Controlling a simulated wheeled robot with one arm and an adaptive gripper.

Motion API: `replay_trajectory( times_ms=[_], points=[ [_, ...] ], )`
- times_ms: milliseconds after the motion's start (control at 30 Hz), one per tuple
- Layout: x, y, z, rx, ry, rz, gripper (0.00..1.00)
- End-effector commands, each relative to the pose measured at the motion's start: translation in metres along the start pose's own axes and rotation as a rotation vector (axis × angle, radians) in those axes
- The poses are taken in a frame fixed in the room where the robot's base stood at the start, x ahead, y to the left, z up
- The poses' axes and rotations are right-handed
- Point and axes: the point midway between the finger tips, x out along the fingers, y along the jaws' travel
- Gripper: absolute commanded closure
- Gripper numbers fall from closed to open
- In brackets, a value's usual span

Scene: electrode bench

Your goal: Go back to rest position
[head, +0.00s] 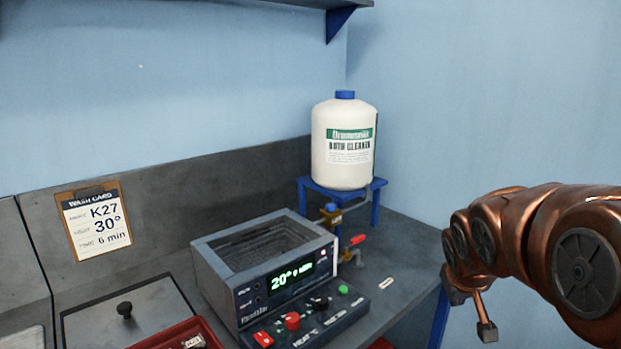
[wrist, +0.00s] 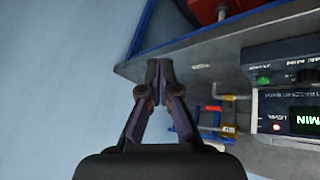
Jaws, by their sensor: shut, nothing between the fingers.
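My gripper (wrist: 159,72) is shut and empty in the wrist view, its fingertips together beside the bench edge. In the head view my copper arm reaches in from the right, off the bench's right side and apart from everything on it. The wash bath (head: 216,277) is a grey open-topped box with a green display reading 20°. Its control panel (head: 335,318) has red, black and green knobs. Part of the panel also shows at the right of the wrist view (wrist: 285,78).
A white bath cleaner bottle (head: 345,120) stands on a blue stand (head: 376,205) behind the bath. A tap with a red handle (head: 357,240) is beside the bath. A wash card (head: 95,218) reads K27, 30°, 6 min. A red tray (head: 150,342) and grey lid (head: 90,325) are at left.

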Motion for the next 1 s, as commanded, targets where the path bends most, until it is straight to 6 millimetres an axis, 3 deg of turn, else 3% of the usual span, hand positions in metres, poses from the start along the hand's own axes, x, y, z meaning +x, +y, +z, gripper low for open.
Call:
replay_trajectory(
  times_ms=[33,300,500,600,700,1000],
  points=[
    [-0.009,-0.011,0.026,0.006,-0.056,-0.024,1.00],
    [-0.055,-0.068,0.174,0.027,-0.392,-0.157,1.00],
    [-0.088,-0.096,0.254,0.024,-0.579,-0.232,1.00],
    [-0.098,-0.103,0.275,0.022,-0.632,-0.254,1.00],
    [-0.103,-0.106,0.283,0.020,-0.652,-0.263,1.00],
    [-0.103,-0.106,0.285,0.020,-0.656,-0.264,1.00]
  ],
)
